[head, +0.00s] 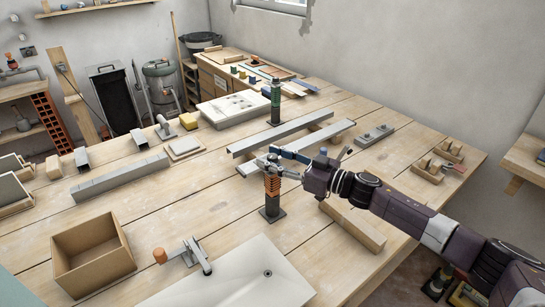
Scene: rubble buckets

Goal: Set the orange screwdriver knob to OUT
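The orange screwdriver (272,186) stands upright on a dark square base on the wooden workbench, near the middle of the head view. It has an orange ribbed body and a dark lower part. My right gripper (278,163) comes in from the right and is at the top of the screwdriver. Its fingers cover the top, so the knob and its setting cannot be made out. I cannot tell whether the fingers are closed on it or only beside it. A similar green screwdriver (275,96) stands upright farther back. My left gripper is not in view.
A white sink (235,280) and an orange-ended tap-like fitting (182,254) are in front. An open cardboard box (92,252) stands at left. Metal bars (278,134) lie behind the screwdriver, and a wooden block (352,223) is at right.

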